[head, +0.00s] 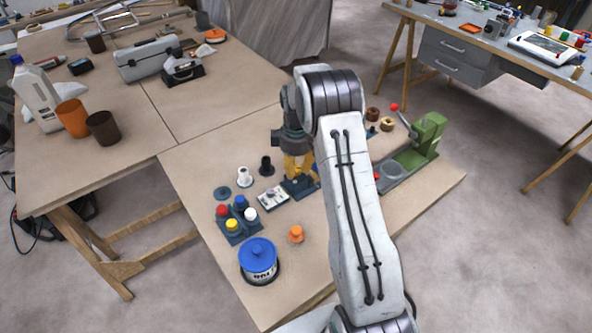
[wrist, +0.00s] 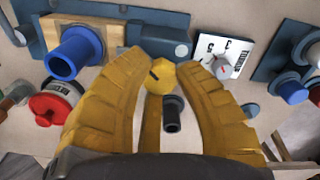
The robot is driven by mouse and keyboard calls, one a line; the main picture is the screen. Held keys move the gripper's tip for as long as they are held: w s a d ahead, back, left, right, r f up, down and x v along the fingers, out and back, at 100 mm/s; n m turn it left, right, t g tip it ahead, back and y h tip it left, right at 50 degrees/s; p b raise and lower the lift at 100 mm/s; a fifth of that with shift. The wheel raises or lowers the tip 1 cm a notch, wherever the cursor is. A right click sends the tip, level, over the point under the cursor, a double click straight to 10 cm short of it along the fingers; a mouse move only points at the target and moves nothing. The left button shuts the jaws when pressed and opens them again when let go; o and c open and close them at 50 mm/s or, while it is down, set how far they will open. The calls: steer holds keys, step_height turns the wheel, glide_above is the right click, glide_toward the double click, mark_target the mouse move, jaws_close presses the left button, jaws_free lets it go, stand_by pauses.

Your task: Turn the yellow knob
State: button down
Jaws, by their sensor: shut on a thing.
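The yellow knob (wrist: 160,80) shows in the wrist view, with a short dark mark on its face. It sits by the edge of a dark blue-grey housing (wrist: 167,46). My gripper's yellow-brown fingers (wrist: 162,68) are closed around the knob, one on each side. In the head view my gripper (head: 298,170) reaches down to the dark housing (head: 298,188) on the table. The knob itself is hidden there behind the fingers.
A white dial plate (head: 272,198) lies just left of the housing. A block with coloured caps (head: 238,238), a blue-lidded jar (head: 259,262) and an orange knob (head: 296,235) stand nearer. A green press (head: 428,135) is at right. A black cylinder (wrist: 172,116) is close to the fingers.

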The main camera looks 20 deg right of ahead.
steer(key=m, duration=0.3)
steer(key=m+b, duration=0.1)
steer(key=m, duration=0.1)
steer(key=shift+s+f+m, duration=0.15)
steer(key=shift+f+m, duration=0.1)
steer(key=shift+m, duration=0.05)
steer(key=m+b, duration=0.1)
steer(key=m, duration=0.9)
steer(key=shift+m, duration=0.4)
steer(key=shift+m+b, duration=0.35)
steer(key=shift+m, duration=1.85)
steer(key=c, duration=0.9)
jaws_free()
steer(key=shift+r, duration=0.15)
steer(key=shift+o, duration=0.2)
